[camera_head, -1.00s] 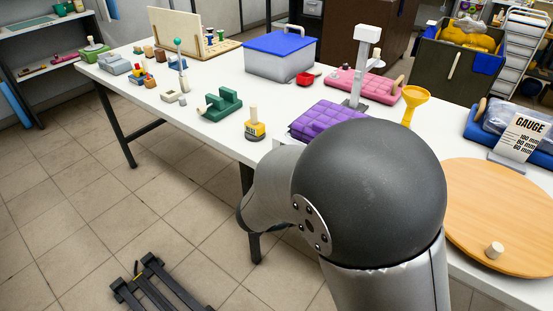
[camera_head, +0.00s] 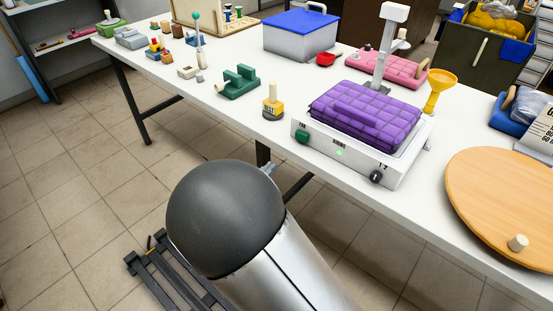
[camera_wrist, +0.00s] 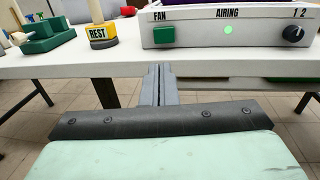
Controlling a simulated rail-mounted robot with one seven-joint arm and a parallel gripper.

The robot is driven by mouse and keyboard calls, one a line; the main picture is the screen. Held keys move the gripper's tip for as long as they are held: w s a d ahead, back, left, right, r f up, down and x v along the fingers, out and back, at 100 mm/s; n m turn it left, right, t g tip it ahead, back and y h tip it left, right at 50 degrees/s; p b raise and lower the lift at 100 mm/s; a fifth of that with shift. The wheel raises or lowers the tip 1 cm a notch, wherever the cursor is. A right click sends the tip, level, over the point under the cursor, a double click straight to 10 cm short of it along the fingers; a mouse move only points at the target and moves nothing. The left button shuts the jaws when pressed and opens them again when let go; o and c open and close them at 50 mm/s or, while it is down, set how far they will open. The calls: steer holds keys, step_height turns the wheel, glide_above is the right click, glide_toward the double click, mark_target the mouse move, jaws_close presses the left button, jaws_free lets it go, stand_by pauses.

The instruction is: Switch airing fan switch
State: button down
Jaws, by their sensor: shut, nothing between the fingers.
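The airing box (camera_head: 350,157) is a white unit at the table's front edge, with a purple quilted comforter (camera_head: 365,113) on top. Its front has a green FAN switch (camera_head: 302,137) at left, a lit green light (camera_head: 340,153) under AIRING, and a dark knob (camera_head: 376,176) marked 1 2. In the wrist view the green switch (camera_wrist: 164,35), light (camera_wrist: 228,29) and knob (camera_wrist: 293,33) face me. My gripper (camera_wrist: 158,70) is shut and empty, below and in front of the panel near the green switch, apart from it.
A yellow block marked REST (camera_wrist: 102,38) with a wooden peg stands left of the box. A green fixture (camera_head: 238,83) is farther left. A round wooden board (camera_head: 505,205) lies to the right, and a yellow funnel (camera_head: 438,88) stands behind.

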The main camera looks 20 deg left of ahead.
mark_target(298, 137)
steer(key=p+x, duration=0.1)
steer(key=x, duration=1.1)
steer(key=shift+w+d, duration=0.1)
steer(key=shift+w, duration=0.25)
